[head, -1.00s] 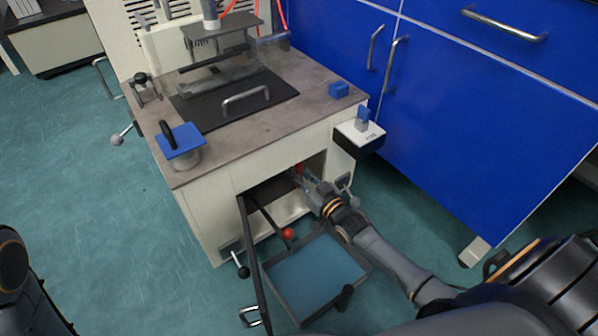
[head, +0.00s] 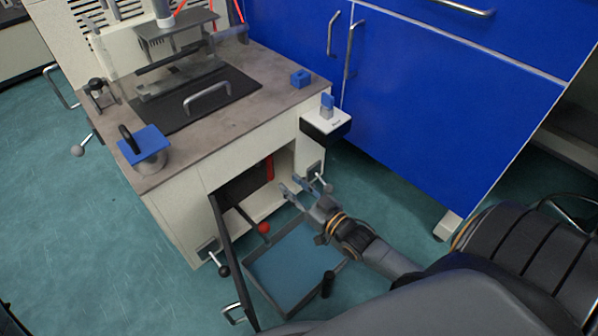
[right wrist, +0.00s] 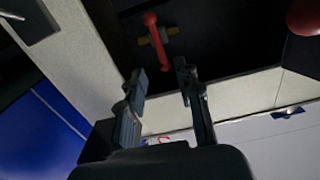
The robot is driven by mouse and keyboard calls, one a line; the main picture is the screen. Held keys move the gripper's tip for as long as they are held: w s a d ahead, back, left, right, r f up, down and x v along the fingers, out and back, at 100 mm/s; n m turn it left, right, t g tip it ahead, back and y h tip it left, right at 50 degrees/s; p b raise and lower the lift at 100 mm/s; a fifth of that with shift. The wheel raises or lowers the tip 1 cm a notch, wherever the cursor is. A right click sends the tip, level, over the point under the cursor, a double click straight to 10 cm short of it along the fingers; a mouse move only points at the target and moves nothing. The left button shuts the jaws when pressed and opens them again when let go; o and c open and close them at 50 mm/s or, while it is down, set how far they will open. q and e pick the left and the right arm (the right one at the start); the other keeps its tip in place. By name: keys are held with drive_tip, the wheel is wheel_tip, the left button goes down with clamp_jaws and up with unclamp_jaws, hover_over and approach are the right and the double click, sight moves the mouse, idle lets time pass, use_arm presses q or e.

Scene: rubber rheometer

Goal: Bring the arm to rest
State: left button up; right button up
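My right gripper (head: 291,190) is in front of the open compartment (head: 243,184) low in the rheometer cabinet (head: 190,215). Its fingers are apart with nothing between them; the right wrist view shows the same open fingers (right wrist: 160,80). Beyond the fingertips in that view, a red handle (right wrist: 156,40) sits on a brass-coloured fitting inside the dark compartment, apart from the gripper. In the head view the red part (head: 269,168) shows inside the opening. My left gripper is not in view.
A red ball knob (head: 263,228) is near the tray. Blue cupboards (head: 430,110) stand behind on the right. Floor (head: 70,210) at left is clear.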

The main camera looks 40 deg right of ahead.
drive_tip(key=shift+s+d, duration=0.15)
drive_tip(key=shift+s, duration=0.9)
